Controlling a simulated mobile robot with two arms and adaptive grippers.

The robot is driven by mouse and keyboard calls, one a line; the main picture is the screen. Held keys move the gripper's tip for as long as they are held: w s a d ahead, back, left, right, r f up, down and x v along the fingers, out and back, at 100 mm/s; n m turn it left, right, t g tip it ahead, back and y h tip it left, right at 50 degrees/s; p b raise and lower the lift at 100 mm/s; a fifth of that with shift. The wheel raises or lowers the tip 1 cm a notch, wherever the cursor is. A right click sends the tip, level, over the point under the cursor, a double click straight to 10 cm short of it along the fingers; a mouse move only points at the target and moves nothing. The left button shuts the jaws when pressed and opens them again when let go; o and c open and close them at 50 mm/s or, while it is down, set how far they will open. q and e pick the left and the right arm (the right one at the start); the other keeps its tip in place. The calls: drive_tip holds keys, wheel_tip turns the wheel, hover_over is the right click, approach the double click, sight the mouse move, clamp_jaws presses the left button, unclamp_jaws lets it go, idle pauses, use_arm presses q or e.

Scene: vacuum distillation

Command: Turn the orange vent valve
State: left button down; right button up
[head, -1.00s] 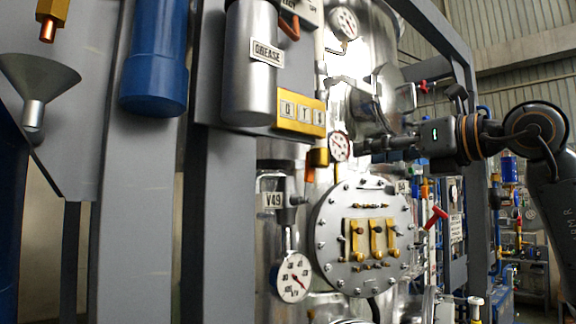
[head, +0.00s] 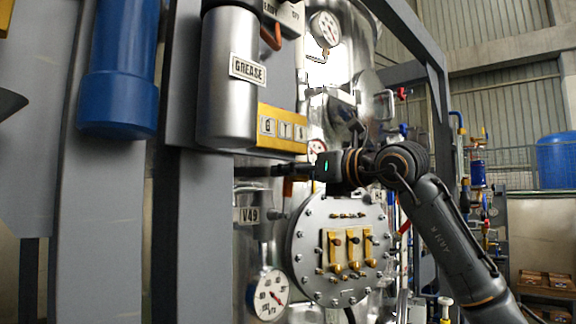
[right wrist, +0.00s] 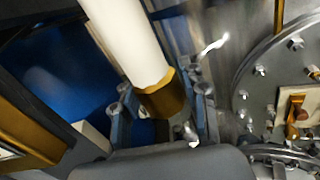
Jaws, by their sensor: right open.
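My right gripper (head: 250,170) reaches left, just under the yellow lettered plate, in front of the steel vessel. In the right wrist view its two fingers (right wrist: 162,100) are apart. A brass-orange fitting (right wrist: 163,97) on the end of a white tube (right wrist: 125,40) lies between them in the picture; I cannot tell whether they touch it. In the head view a small orange part (head: 290,186) shows beneath the gripper, mostly hidden, and looks like the orange vent valve. My left gripper is out of view.
The GREASE canister (head: 229,85) and yellow plate (head: 283,128) sit right above the gripper. A grey post (head: 190,240) stands at left.

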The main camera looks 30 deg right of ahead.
drive_tip(key=shift+w+a+r, duration=0.1)
drive_tip(key=shift+w, duration=0.2)
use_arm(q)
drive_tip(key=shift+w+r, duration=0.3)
use_arm(e)
drive_tip(key=shift+w, duration=0.2)
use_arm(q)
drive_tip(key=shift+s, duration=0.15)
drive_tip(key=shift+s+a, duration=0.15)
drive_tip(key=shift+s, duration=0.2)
use_arm(e)
clamp_jaws()
